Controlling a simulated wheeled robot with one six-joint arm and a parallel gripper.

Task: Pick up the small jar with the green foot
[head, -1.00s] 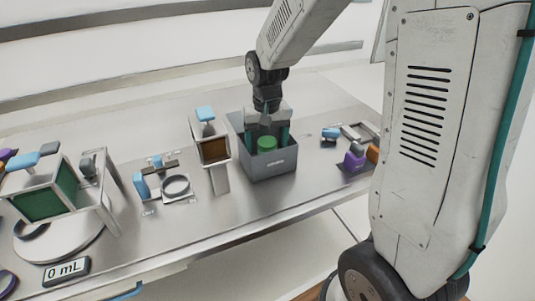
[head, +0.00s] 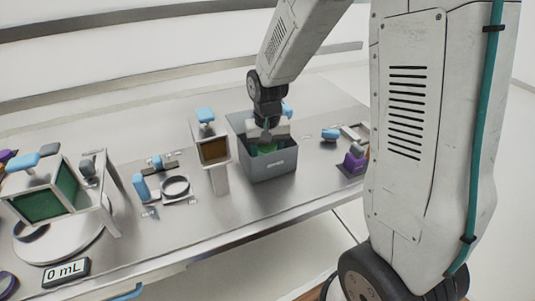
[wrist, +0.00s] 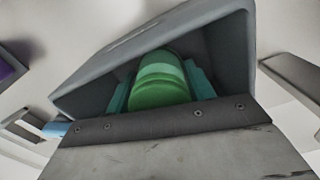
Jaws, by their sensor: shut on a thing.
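The small jar (head: 266,147) shows as a green shape inside the grey bin (head: 272,168), partly hidden by my gripper in the head view. In the wrist view the jar (wrist: 160,82) is a green cylinder with a lighter band, between the teal fingers of my gripper (wrist: 158,90). The fingers are shut on it, one on each side. The jar is still within the bin walls (wrist: 150,38). Whether its foot touches the bin floor cannot be seen.
A stand with a brown panel and blue knob (head: 213,150) is just left of the bin. A ring fixture (head: 175,187) and a green-panelled frame (head: 45,200) stand farther left. A purple block (head: 354,160) is to the right. Bare steel table lies in front.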

